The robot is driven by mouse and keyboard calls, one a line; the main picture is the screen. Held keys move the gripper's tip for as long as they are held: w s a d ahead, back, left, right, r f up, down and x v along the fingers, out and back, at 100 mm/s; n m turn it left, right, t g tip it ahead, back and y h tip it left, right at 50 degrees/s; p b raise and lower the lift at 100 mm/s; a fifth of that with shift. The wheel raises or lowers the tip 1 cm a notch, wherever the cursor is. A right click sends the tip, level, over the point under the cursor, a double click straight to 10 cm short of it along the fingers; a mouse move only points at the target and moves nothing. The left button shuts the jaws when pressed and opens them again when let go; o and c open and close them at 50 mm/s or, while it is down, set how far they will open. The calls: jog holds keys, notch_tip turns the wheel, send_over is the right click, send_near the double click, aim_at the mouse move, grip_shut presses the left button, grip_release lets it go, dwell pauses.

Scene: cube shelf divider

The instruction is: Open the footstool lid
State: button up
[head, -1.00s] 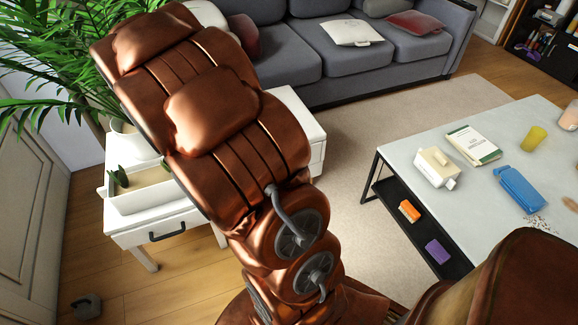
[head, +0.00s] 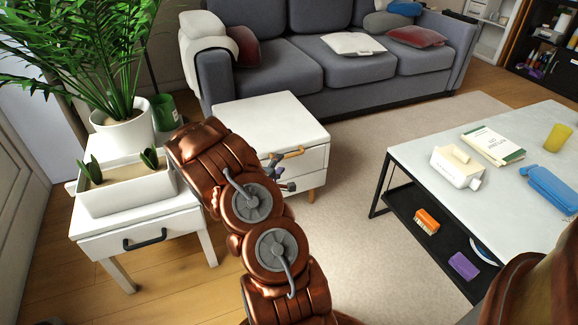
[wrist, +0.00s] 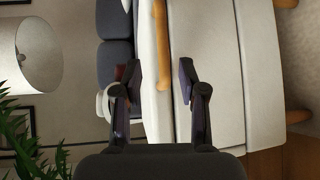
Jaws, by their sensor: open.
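The footstool is a white box (head: 262,112) on wooden legs, standing in front of the sofa. Its flat lid looks closed. A light wooden handle (head: 291,153) shows near the top edge of its front; it also shows in the wrist view as an upright bar (wrist: 161,40). My gripper (head: 277,173) is close to the footstool's front by the handle, partly hidden by my arm. In the wrist view my gripper (wrist: 174,76) is open, with its fingertips near the handle's lower end. I cannot tell whether they touch it.
A white side table (head: 170,222) with a planter and potted palm stands at the left. A low table (head: 500,190) with a book, a jug and a blue object is at the right. The sofa (head: 290,65) is behind. Rug and floor between are mostly clear.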

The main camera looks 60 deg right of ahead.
aim_at(288, 157)
jog(key=shift+s+b+x, duration=0.15)
jog(key=shift+b+x, duration=0.55)
jog(key=shift+x, duration=1.35)
jog(key=shift+s+b+x, duration=0.15)
jog(key=shift+b+x, duration=0.5)
jog(key=shift+x, duration=1.4)
jog(key=shift+f, duration=0.15)
jog(key=shift+c, duration=0.3)
grip_shut()
